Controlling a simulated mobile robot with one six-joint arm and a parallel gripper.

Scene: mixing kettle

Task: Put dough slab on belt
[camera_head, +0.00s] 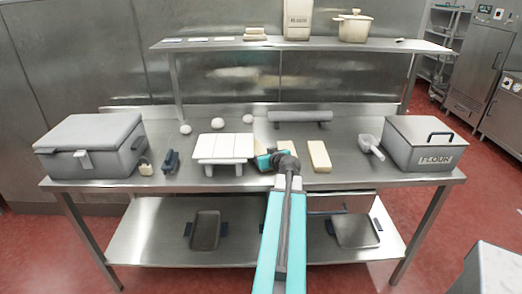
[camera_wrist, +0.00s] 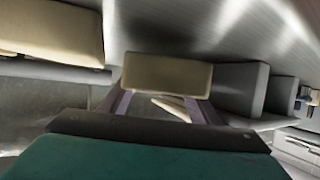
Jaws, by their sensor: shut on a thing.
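My gripper (camera_head: 274,158) is low over the middle of the steel table, its arm hiding part of the area. In the wrist view, its two fingers (camera_wrist: 163,108) are shut on a cream dough slab (camera_wrist: 168,72). Cream pieces show beside the gripper in the head view, but I cannot tell which is the held one. Another cream slab (camera_head: 319,156) lies flat just right of the gripper.
A grey lidded box (camera_head: 92,146) stands at the left and a flour bin (camera_head: 424,143) at the right, with a white scoop (camera_head: 369,145) beside it. A grey roller (camera_head: 300,117) and white dough balls (camera_head: 217,123) lie behind. A shelf (camera_head: 300,44) spans above.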

